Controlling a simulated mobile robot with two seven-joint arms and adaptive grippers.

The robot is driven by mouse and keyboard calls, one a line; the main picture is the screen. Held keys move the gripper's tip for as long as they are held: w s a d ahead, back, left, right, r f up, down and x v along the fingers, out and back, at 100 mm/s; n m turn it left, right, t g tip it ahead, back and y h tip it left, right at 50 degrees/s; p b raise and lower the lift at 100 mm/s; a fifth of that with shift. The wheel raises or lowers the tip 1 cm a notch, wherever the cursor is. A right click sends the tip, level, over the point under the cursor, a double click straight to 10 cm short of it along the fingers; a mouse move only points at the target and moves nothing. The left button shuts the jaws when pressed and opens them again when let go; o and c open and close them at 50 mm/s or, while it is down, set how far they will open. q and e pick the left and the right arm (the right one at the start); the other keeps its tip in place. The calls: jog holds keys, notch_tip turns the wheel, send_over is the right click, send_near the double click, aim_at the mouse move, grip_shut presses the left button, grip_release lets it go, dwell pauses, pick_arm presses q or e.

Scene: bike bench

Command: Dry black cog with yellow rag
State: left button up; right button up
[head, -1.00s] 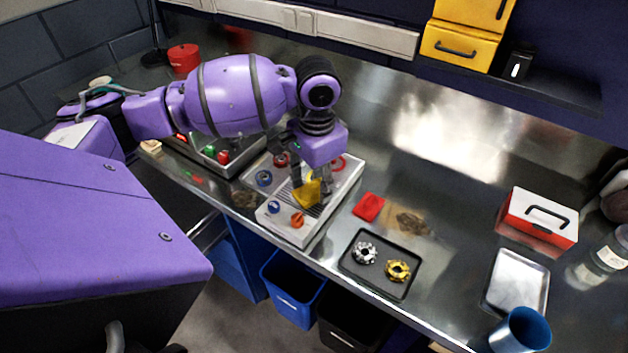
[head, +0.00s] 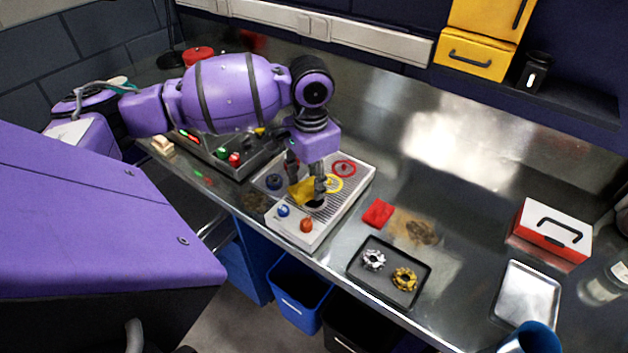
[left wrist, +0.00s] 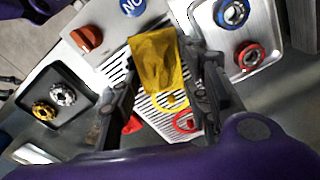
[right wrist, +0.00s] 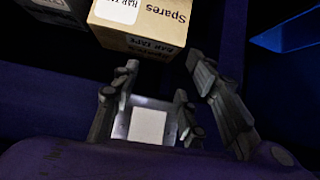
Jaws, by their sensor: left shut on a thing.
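My left gripper (head: 306,188) is shut on the yellow rag (head: 301,191), above the ribbed metal station (head: 338,208). In the left wrist view the rag (left wrist: 158,62) hangs from between the fingers (left wrist: 160,104) and covers part of the ribbed plate. A small dark patch (head: 314,203) shows beside the rag on the station; I cannot tell whether it is the black cog or a shadow. No black cog shows clearly in the left wrist view. My right gripper (right wrist: 160,108) appears open, away from the bench, with a pale square behind its fingers.
Blue (left wrist: 231,12) and red (left wrist: 250,56) cogs sit in a side tray. Silver (head: 373,259) and gold (head: 404,279) cogs lie on a black tray (head: 360,281). A red cloth (head: 378,213) lies right of the station; a brown stain (head: 422,232) is beyond it.

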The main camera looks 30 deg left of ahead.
pick_arm(q)
jog(key=shift+r, duration=2.5)
